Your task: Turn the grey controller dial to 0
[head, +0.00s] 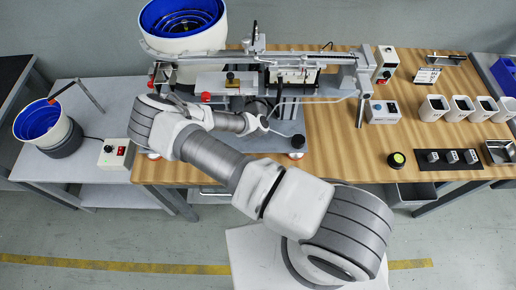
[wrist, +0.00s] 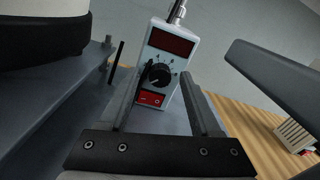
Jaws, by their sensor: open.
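In the wrist view, a light grey controller box (wrist: 167,50) stands upright ahead of my gripper. It has a dark red display at the top, a round dark dial (wrist: 160,75) below it, and a red switch at the bottom. My gripper (wrist: 161,78) is open, with its two fingers apart on either side of the lower box in the picture. No contact with the dial shows. The dial's markings are too small to read. In the head view, my arm hides my fingertips, and I cannot tell for sure which box this is.
A white bowl feeder (head: 205,40) and a metal gantry (head: 300,75) stand on the wooden bench (head: 340,150). Control boxes (head: 386,60) (head: 384,111) and white cups (head: 433,107) are on the right. Another box (head: 115,153) sits on the left table.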

